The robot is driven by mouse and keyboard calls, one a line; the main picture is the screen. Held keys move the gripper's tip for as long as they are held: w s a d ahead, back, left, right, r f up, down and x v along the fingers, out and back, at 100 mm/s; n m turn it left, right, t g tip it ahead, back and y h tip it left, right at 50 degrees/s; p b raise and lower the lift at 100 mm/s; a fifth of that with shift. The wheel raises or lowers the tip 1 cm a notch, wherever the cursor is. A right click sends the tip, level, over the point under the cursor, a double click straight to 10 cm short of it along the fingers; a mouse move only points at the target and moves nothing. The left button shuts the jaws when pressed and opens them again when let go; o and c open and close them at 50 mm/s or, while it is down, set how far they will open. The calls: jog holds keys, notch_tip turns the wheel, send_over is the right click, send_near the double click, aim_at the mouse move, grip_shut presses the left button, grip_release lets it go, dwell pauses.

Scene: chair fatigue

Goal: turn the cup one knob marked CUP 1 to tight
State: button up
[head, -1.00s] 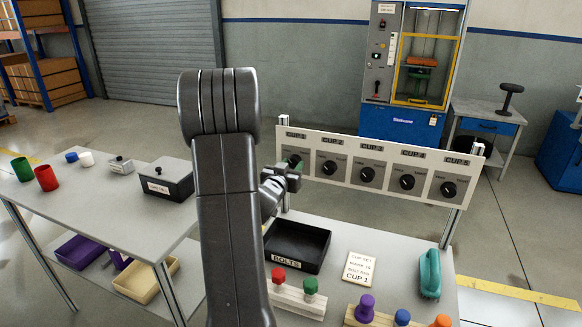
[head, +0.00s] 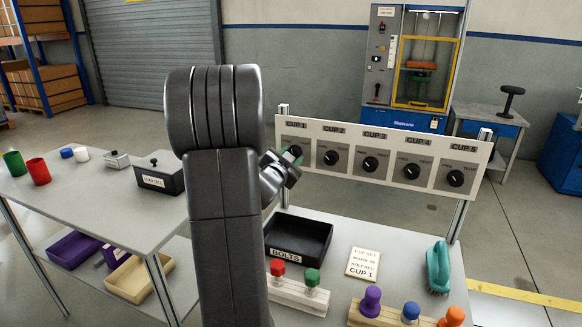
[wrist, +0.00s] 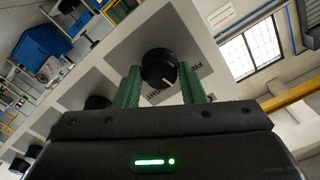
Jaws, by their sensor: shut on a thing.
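The white panel (head: 385,143) carries a row of black knobs, and CUP 1 is the leftmost label. In the head view my gripper and wrist mostly hide this knob. My gripper (head: 294,157) is at the CUP 1 dial, and it also shows in the wrist view (wrist: 162,86), shut on the knob.
The CUP 2 knob (head: 331,157) is close on the right, with more knobs beyond. Below are a black bolts tray (head: 297,243), a CUP 1 card (head: 362,263), coloured pegs and a teal tool (head: 438,267). A side table (head: 100,205) stands left.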

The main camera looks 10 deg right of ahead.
jog(key=m+b, duration=0.8)
jog(key=m, duration=0.3)
jog(key=shift+f, duration=0.1)
jog(key=shift+m, duration=0.4)
jog(key=o, duration=1)
jog(key=p+v, duration=0.1)
jog(key=v, duration=1.2)
jog(key=shift+s+a, duration=0.25)
jog(key=shift+s, duration=0.1)
